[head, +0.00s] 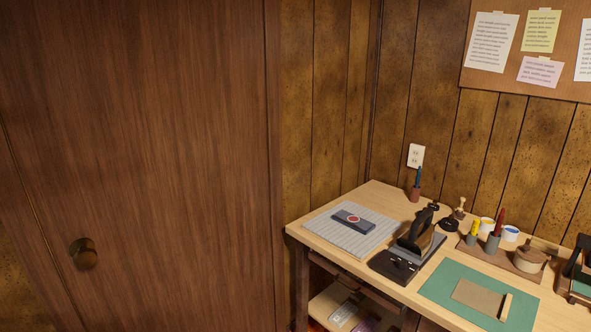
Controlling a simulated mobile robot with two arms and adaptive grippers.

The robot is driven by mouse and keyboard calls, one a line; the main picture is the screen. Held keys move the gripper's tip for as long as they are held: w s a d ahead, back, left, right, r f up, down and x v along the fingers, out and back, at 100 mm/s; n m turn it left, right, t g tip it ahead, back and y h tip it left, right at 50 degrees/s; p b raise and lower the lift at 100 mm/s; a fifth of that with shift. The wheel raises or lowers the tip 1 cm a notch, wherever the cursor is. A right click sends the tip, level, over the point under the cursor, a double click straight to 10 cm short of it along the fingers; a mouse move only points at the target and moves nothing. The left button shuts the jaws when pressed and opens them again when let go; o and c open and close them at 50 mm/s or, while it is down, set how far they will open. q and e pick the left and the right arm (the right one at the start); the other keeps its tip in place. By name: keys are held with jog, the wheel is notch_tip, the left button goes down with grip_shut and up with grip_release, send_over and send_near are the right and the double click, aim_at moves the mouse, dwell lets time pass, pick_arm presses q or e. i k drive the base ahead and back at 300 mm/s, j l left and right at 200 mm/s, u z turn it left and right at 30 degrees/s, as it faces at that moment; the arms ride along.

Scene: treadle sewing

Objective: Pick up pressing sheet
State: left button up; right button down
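No pressing sheet can be told for certain by its look. A light grey striped sheet (340,243) lies flat at the left end of the wooden table. A dark grey block with a red-and-white round mark (353,221) rests on the sheet. A flat tan piece (479,294) lies on a green mat (437,289) nearer the table's front edge, with a pale wooden strip (506,307) at its right end. Neither of my grippers is in view.
A black upright device (412,238) on a dark base stands between sheet and mat. Pots (492,242), stamps and a lidded jar (529,260) crowd the back. A lower shelf (335,305) holds small items. A brown door with a knob (83,253) fills the left.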

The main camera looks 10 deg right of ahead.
aim_at(486, 302)
jog(key=z, duration=1.45)
jog(key=i+j+z, duration=0.25)
jog(key=i+j, duration=0.55)
jog(key=i, duration=0.1)
